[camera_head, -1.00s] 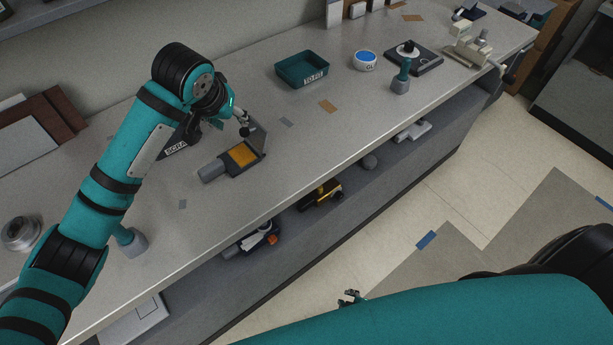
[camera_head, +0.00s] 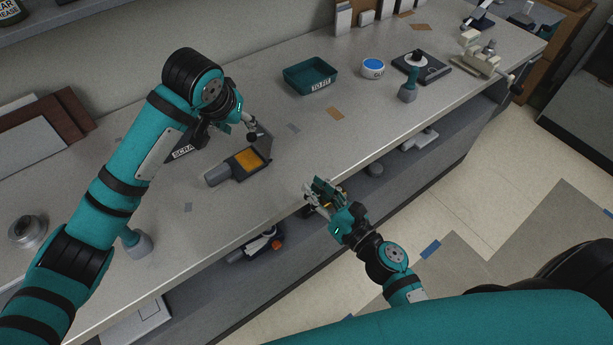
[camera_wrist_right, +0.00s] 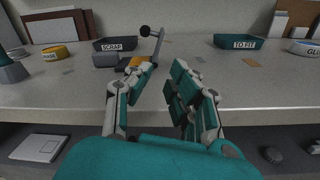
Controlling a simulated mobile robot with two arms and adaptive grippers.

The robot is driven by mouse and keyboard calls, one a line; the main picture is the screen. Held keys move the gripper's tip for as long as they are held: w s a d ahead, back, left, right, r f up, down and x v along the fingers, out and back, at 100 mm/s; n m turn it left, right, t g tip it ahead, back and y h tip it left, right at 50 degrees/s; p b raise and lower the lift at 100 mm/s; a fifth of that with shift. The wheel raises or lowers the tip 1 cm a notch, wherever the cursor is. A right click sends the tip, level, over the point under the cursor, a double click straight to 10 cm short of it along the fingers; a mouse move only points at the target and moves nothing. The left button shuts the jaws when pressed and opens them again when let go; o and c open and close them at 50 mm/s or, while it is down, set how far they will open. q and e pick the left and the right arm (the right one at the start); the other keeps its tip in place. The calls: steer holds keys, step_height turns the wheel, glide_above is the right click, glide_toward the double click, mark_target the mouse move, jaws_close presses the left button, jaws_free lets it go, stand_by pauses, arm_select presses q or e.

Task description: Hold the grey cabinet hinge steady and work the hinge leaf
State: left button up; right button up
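The grey hinge (camera_head: 219,174) lies on the bench with an orange pad on its dark plate and a grey leaf (camera_head: 265,146) standing up at its far right end. In the right wrist view the leaf (camera_wrist_right: 157,46) shows nearly edge-on, with a black ball beside its top. My left gripper (camera_head: 243,116) is above and left of the leaf; its fingertips are partly hidden, so contact and opening are unclear. My right gripper (camera_head: 318,190) is at the bench's front edge, apart from the hinge. In its wrist view its fingers (camera_wrist_right: 162,78) are spread and empty.
A green "TO FIT" tray (camera_head: 310,77), a blue-lidded tub (camera_head: 373,68) and a teal-handled tool (camera_head: 408,91) stand farther right. A scrap bin (camera_wrist_right: 117,44) is behind the hinge. The bench's front edge and lower shelf lie beneath my right gripper.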

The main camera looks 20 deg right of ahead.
mark_target(273, 146)
steer(key=x, duration=1.7)
steer(key=shift+w+a, duration=0.1)
jaws_close()
stand_by(0.9)
